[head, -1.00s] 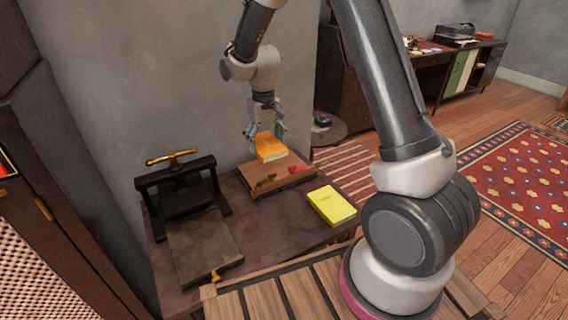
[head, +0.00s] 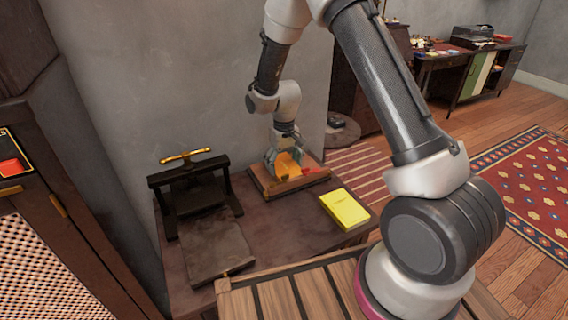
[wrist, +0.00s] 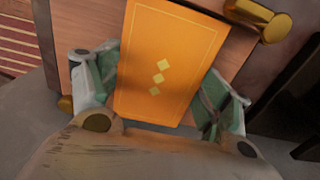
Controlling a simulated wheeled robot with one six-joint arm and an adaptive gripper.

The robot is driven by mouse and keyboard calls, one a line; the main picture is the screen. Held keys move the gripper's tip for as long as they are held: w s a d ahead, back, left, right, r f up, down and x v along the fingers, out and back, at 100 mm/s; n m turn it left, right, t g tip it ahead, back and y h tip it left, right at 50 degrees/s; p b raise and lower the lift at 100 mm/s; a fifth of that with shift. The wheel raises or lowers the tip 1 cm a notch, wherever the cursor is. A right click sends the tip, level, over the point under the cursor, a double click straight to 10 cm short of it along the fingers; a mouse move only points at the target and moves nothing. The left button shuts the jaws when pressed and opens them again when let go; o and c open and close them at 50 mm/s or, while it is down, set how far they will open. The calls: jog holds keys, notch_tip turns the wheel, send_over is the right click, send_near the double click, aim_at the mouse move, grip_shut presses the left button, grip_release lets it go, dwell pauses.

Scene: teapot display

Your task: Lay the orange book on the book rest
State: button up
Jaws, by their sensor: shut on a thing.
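The orange book (head: 287,164) is between the fingers of my gripper (head: 284,158), over the wooden book rest (head: 292,185) at the back of the dark table. In the wrist view the orange book (wrist: 170,50) has a thin border and small yellow diamonds on its cover. My gripper (wrist: 160,88) is shut on it, with a green-padded finger at each side. The wooden board of the rest (wrist: 82,42) shows behind the book, with a brass knob (wrist: 262,20) at upper right. Whether the book touches the board is unclear.
A yellow book (head: 345,208) lies on the table right of the rest. A dark book press (head: 190,185) with a brass handle stands to the left, a flat dark board in front of it. A wall rises behind the rest. A slatted wooden surface (head: 270,300) is in front.

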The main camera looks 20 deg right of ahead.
aim_at(284, 165)
jog(key=o, duration=1.1)
jog(key=shift+f, duration=0.1)
notch_tip(284, 165, up, 12)
